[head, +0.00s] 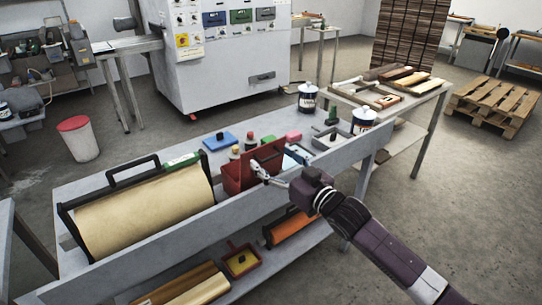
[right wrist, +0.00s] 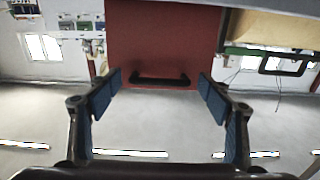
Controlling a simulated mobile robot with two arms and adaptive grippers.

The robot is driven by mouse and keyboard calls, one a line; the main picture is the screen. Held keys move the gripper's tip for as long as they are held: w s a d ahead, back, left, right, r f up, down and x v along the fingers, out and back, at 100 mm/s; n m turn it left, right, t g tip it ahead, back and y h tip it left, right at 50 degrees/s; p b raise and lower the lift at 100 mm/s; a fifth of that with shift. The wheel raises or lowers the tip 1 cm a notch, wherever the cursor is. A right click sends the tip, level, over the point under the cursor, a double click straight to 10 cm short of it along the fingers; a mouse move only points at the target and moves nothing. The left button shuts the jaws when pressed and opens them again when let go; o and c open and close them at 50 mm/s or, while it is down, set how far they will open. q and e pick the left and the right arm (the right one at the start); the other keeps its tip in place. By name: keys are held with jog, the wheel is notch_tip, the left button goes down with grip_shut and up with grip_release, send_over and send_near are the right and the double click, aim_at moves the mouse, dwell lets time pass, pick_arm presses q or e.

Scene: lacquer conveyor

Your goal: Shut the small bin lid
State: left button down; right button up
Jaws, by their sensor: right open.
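The small red bin (head: 235,180) stands on the grey conveyor table, right of the big paper roll. Its red lid (head: 268,153) is raised and stands steeply tilted. In the right wrist view the lid (right wrist: 160,40) fills the upper middle, with a black bar handle (right wrist: 159,81) near its lower edge. My right gripper (head: 262,172) is close to the lid in the head view. In the right wrist view my right gripper (right wrist: 162,85) is open, its blue-padded fingers on either side of the handle, holding nothing. Contact with the lid cannot be told. My left gripper is not in view.
A large tan roll (head: 145,215) in a black frame lies left of the bin. A blue block (head: 220,141), small bottles, a grey tray (head: 331,138) and paint cans (head: 308,97) stand around it. A lower shelf holds an orange roll (head: 290,229).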

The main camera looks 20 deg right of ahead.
jog(key=shift+w+a, duration=0.2)
jog(key=shift+w, duration=0.45)
